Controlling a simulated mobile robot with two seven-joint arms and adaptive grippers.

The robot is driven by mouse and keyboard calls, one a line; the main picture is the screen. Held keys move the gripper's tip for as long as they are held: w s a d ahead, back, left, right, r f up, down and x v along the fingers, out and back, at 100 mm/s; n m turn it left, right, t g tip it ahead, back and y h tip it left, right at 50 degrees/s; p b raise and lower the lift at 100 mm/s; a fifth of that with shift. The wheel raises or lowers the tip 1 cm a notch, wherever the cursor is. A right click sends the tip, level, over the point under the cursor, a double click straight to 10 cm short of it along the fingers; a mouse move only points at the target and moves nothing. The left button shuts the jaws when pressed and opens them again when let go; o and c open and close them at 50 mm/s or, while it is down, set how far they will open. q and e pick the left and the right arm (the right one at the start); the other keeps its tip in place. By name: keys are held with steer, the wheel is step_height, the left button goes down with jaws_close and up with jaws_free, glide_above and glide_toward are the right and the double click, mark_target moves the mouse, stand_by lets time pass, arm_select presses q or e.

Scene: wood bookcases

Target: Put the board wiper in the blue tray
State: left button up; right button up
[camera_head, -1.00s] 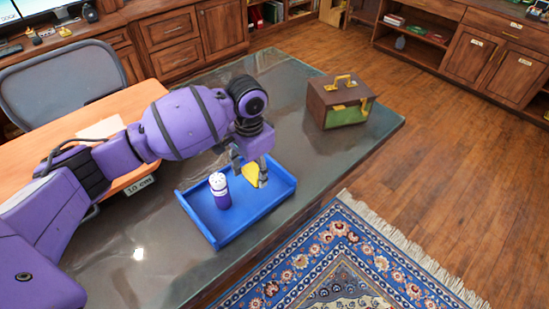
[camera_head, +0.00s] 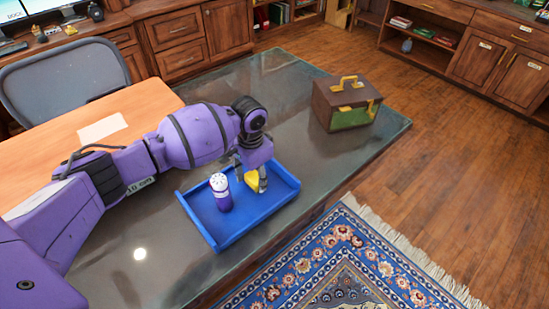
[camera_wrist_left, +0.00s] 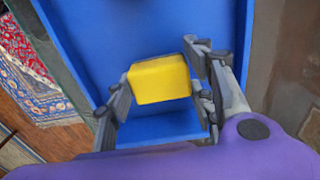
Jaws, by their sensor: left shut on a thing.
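The board wiper appears as a yellow block (camera_head: 252,183); it also shows in the left wrist view (camera_wrist_left: 159,80). My left gripper (camera_head: 251,178) is shut on it, with a finger at each side in the wrist view (camera_wrist_left: 160,88). Gripper and wiper are over the far right part of the blue tray (camera_head: 242,222), inside its walls as seen from above. I cannot tell whether the wiper touches the tray floor. The blue tray also fills much of the wrist view (camera_wrist_left: 130,35). My right gripper is not in view.
A purple bottle with a white top (camera_head: 221,193) stands in the tray, left of the wiper. The tray is on a dark glossy table (camera_head: 300,90). A brown and green box with a yellow handle (camera_head: 346,103) stands at the far right. A patterned rug (camera_head: 345,255) lies below.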

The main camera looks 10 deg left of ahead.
mark_target(254, 177)
arm_select(q)
steer(key=shift+s+f, duration=0.1)
steer(key=shift+f, duration=0.05)
steer(key=o, duration=1.1)
step_height(254, 177, up, 12)
steer(key=p, duration=0.1)
